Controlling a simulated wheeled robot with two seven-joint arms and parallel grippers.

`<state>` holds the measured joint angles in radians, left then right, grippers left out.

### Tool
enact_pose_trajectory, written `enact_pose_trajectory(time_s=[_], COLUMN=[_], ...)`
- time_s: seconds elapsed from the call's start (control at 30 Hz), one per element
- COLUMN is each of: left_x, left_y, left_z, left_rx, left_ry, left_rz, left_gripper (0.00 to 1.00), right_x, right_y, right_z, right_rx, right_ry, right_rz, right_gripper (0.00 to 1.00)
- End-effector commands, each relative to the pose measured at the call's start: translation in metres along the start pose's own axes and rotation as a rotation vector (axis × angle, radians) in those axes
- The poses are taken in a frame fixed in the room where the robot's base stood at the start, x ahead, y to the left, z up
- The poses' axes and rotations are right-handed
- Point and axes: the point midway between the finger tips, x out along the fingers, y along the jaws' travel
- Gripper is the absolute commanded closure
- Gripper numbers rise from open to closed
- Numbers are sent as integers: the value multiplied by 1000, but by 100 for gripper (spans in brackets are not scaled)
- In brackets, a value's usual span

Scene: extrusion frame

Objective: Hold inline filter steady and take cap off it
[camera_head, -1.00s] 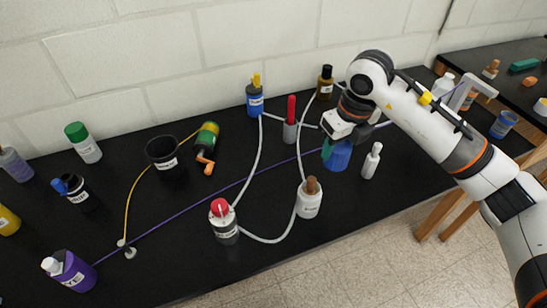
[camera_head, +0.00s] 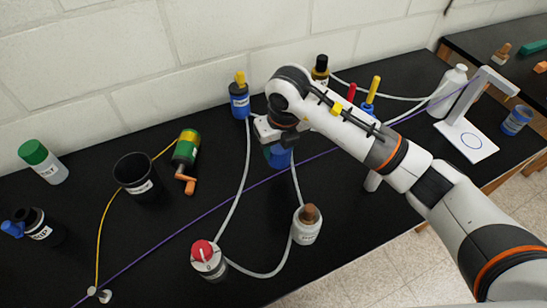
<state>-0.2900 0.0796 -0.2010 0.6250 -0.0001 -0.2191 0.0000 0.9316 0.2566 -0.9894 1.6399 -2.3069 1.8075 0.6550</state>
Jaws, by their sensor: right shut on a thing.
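My right gripper (camera_head: 273,129) is shut on a blue object (camera_head: 278,155) near the middle of the table in the head view. Its fingers and the top of the blue object are largely hidden by my wrist. I cannot tell for sure which thing is the inline filter. A white-bodied container with a red cap (camera_head: 203,250) stands at front centre, with clear tubing beside it. Another white container has a brown stopper (camera_head: 309,214). A green and yellow cylinder with an orange crank-shaped end (camera_head: 187,150) lies further left. My left gripper is not in view.
Clear tubing (camera_head: 230,205) and a purple cord (camera_head: 195,219) cross the black table. A blue bottle with a yellow top (camera_head: 239,99) stands behind my gripper. A black cup (camera_head: 137,178) stands left. A white stand (camera_head: 468,138) is at the right. The front right of the table is bare.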

Motion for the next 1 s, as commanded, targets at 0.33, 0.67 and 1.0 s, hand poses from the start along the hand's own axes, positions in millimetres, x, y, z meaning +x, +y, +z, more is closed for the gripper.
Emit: enact_pose_trajectory(time_s=[0.33, 0.67, 1.0], left_x=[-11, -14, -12], left_y=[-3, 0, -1], left_z=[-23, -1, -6], left_rx=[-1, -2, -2], left_ry=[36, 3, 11], left_rz=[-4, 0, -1], left_gripper=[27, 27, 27], right_x=[36, 64, 66], right_y=[0, 0, 0], right_z=[6, 10, 11], right_rx=[0, -1, -1], right_ry=[-2, 1, 1], right_rz=[0, 0, 1], right_gripper=[78, 78, 32])
